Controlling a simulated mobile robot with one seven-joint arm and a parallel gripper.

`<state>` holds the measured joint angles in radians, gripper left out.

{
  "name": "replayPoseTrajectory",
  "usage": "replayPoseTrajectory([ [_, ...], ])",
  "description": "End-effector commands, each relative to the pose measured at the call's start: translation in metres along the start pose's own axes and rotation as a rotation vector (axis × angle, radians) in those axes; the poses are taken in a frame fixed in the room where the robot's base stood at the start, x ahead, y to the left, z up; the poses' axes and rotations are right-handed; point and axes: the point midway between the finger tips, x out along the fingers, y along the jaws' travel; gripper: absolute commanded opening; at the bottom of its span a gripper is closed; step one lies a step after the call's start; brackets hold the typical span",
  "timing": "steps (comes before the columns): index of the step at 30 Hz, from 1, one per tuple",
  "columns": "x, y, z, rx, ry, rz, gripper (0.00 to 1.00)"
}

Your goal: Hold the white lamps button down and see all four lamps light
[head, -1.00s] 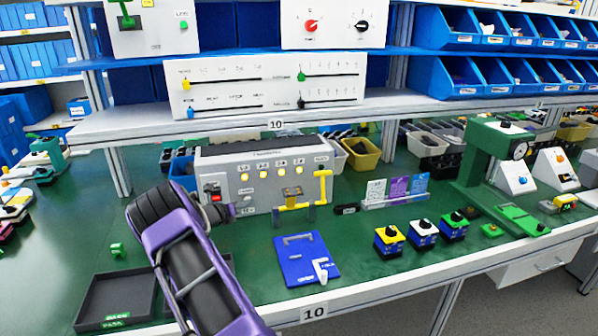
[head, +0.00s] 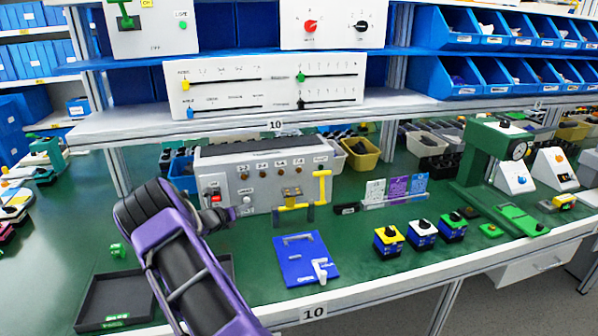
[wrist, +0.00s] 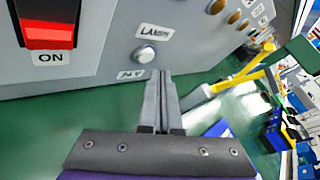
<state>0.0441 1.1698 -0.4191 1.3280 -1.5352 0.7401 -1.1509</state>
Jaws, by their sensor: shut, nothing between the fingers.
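The grey test panel (head: 215,168) stands on the green bench. Its white lamps button (head: 247,200) also shows in the wrist view (wrist: 145,54), round and pale, just below the LAMPS label (wrist: 156,32). The row of lamps (head: 261,173) along the panel's upper part is dark amber and unlit. My gripper (wrist: 161,74) is shut and empty, its tips just below and right of the button in the wrist view. The button is fully visible there, and the tips look apart from it. In the head view, my gripper is small beside the panel's lower left.
A red rocker switch (wrist: 47,25) marked ON is left of the button. A yellow pipe handle (head: 322,188) stands at the panel's right. A blue board (head: 300,262) lies in front, and a dark tray (head: 92,300) sits at front left.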

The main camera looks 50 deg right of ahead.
Motion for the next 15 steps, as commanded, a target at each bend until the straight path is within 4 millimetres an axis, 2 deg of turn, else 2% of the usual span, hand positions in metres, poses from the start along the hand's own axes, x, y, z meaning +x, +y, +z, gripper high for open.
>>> replayPoseTrajectory([
  [15,-0.033,-0.023,-0.023,-0.001,0.001,0.001,0.00],
])
